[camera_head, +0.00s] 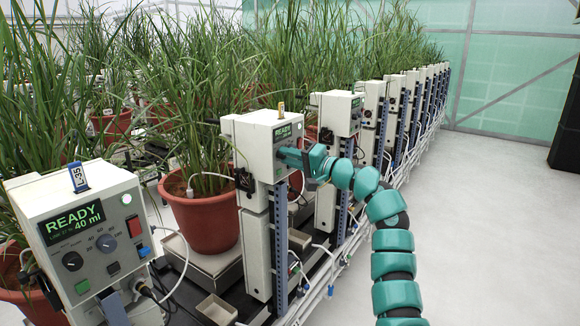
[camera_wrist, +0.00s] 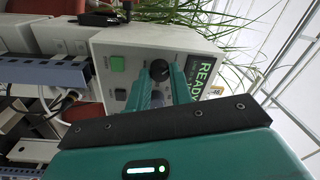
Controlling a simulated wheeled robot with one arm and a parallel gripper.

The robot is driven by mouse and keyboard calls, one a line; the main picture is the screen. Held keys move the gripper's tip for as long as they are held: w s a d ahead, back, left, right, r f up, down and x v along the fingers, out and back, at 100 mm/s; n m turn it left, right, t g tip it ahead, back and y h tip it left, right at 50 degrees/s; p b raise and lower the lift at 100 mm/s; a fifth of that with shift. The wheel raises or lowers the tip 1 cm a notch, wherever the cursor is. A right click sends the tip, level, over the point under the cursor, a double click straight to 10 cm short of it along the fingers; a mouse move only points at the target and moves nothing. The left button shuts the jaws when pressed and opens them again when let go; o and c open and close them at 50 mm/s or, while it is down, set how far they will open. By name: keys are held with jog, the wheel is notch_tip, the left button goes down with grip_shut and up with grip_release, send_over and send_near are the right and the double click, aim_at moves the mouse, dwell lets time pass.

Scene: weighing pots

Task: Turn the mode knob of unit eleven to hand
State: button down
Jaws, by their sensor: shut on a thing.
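The unit at my gripper is a white box (camera_head: 252,135) with a green READY display (camera_head: 283,131); the display also shows in the wrist view (camera_wrist: 202,76). A yellow tag stands on its top; I cannot read a unit number eleven. My gripper (camera_head: 283,155) is at the front panel. In the wrist view its two teal fingers (camera_wrist: 162,82) are shut on a round black knob (camera_wrist: 160,69) beside the display. The fingers partly cover the knob, and its pointer setting is not readable. A green button (camera_wrist: 117,64) is on the same panel.
A nearer unit (camera_head: 105,225) with a blue tag and a READY 40 ml display stands at the lower left. A red pot (camera_head: 203,222) with tall grass stands between the two units. Several more units recede behind. The pale floor (camera_head: 500,220) at right is clear.

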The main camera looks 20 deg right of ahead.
jog(key=shift+n+b, duration=0.35)
jog(key=shift+n, duration=0.25)
jog(key=c, duration=1.3)
grip_release()
jog(key=shift+o, duration=0.2)
jog(key=v, duration=1.7)
jog(key=shift+d, duration=0.2)
jog(key=shift+f, duration=0.1)
